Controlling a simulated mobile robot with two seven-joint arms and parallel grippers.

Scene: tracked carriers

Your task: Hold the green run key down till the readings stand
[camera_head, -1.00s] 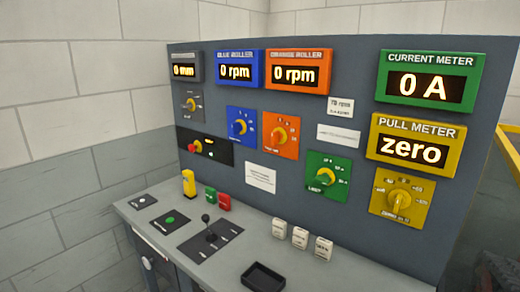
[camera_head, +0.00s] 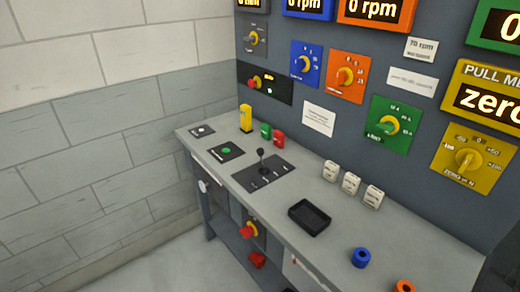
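A round green key (camera_head: 226,150) sits on a black plate (camera_head: 237,155) on the left part of the grey bench top. Nothing touches it. On the panel, the blue display (camera_head: 308,6) and the orange display (camera_head: 375,10) both read 0 rpm, with their tops cut off. The yellow pull meter (camera_head: 485,95) shows "zero", cut at the right edge. The green current meter (camera_head: 500,25) shows 0, also cut off. Neither of my grippers is in view.
A joystick (camera_head: 262,165), a black tray (camera_head: 310,217) and several white tags (camera_head: 351,183) occupy the bench (camera_head: 262,212). A blue ring (camera_head: 361,257) lies at the front right.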

